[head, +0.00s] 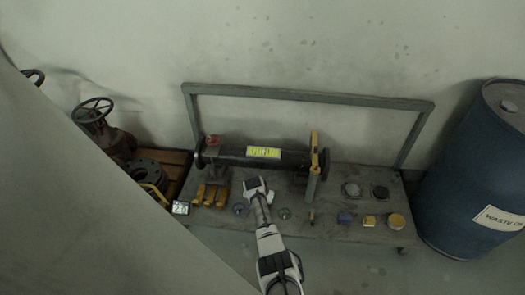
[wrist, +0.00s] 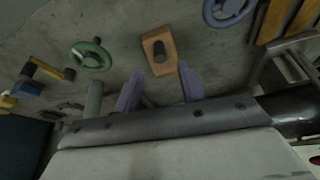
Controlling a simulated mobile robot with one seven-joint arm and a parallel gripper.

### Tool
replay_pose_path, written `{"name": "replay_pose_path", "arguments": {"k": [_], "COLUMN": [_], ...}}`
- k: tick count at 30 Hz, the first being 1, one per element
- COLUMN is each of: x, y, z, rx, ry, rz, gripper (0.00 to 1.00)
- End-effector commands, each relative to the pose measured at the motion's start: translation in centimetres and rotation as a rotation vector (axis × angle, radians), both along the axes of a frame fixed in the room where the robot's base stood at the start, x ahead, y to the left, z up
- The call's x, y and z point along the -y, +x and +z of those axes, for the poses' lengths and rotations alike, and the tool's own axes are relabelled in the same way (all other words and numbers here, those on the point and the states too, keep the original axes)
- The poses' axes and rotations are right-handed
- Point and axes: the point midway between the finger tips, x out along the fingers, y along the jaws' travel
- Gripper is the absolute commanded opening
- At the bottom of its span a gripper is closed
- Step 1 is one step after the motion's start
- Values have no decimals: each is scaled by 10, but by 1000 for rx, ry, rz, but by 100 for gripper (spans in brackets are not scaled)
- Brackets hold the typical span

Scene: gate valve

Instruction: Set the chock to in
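My gripper (head: 257,186) is over the middle of the bench, in front of the dark pipe (head: 235,155). In the wrist view my gripper (wrist: 160,90) has its two purple fingers apart, with nothing held between them. An orange-brown plate with a dark peg (wrist: 158,52) lies just beyond the fingertips, apart from them; my arm hides it in the head view. Several yellow-orange blocks (head: 210,194) sit left of my gripper and show at the wrist view's upper right (wrist: 278,18). I cannot tell which piece is the chock.
A purple handwheel (head: 240,210) and a green handwheel (head: 284,213) flank my gripper. A yellow lever (head: 314,152) stands upright at the pipe's right end. A blue fitting (head: 345,217) and yellow parts (head: 397,220) line the front right. A blue drum (head: 470,180) stands right of the bench.

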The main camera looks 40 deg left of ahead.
Motion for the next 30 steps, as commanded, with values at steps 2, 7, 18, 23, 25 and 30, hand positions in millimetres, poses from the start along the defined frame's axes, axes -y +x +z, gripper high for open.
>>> {"name": "replay_pose_path", "arguments": {"k": [2, 7, 18, 23, 25, 30], "x": [-3, -5, -8, -8, -8, -8], "y": [5, 12, 18, 18, 18, 17], "z": [-16, -36, -45, -45, -45, -45], "rx": [2, 1, 1, 1, 1, 1], "ry": [-1, -2, 2, 1, 1, 0], "rz": [1, 1, 0, 0, 0, 1], "gripper": [40, 40, 40, 40, 32, 10]}}
